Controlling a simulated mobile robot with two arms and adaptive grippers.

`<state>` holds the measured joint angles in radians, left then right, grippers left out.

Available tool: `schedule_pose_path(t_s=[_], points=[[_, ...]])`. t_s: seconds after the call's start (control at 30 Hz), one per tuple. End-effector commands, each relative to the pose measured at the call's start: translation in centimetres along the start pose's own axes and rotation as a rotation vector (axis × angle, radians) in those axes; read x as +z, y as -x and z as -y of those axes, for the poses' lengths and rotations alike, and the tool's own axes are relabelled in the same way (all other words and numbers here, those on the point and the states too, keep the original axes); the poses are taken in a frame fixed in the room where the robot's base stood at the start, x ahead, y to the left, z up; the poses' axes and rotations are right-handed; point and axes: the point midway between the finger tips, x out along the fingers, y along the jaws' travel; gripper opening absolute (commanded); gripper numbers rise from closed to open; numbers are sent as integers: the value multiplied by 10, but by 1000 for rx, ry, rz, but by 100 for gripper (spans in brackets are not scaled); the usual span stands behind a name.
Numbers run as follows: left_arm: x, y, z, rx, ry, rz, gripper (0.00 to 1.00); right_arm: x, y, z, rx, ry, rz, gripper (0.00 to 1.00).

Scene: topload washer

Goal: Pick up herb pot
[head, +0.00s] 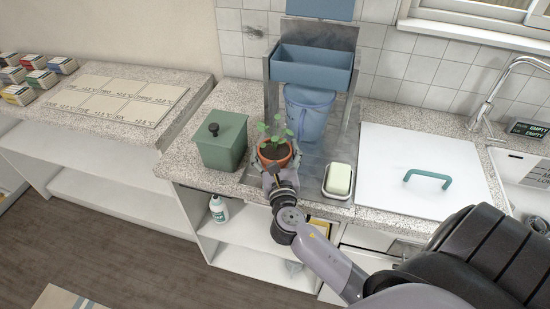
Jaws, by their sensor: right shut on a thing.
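The herb pot (275,152) is a small terracotta pot with dark soil and a green leafy plant. It is at the front of the speckled counter, in the middle of the head view. My right gripper (276,163) reaches it from the front and is shut on it, with fingers at both sides of the pot. The pot looks upright. Whether its base touches the counter is hidden behind the gripper. My left gripper is not in view.
A green lidded box (222,142) stands close to the left. A soap bar in a white dish (339,181) is close to the right. A blue jug (308,112) stands behind under a blue bin (311,67) on a rack. A white board (418,165) lies further right.

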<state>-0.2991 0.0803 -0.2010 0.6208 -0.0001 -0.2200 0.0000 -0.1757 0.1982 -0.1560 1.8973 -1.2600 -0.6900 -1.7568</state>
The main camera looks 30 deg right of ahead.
Motion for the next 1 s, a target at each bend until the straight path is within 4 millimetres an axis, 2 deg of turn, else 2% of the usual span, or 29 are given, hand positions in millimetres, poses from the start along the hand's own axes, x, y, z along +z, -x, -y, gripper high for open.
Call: schedule_pose_path(t_s=[0.07,0.5,0.77,1.0], points=[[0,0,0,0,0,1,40,0,0,0,1,0,0,56],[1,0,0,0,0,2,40,2,0,0,1,0,4,27],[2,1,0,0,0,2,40,4,0,0,1,0,4,27],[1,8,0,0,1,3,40,25,0,0,1,-3,7,27]])
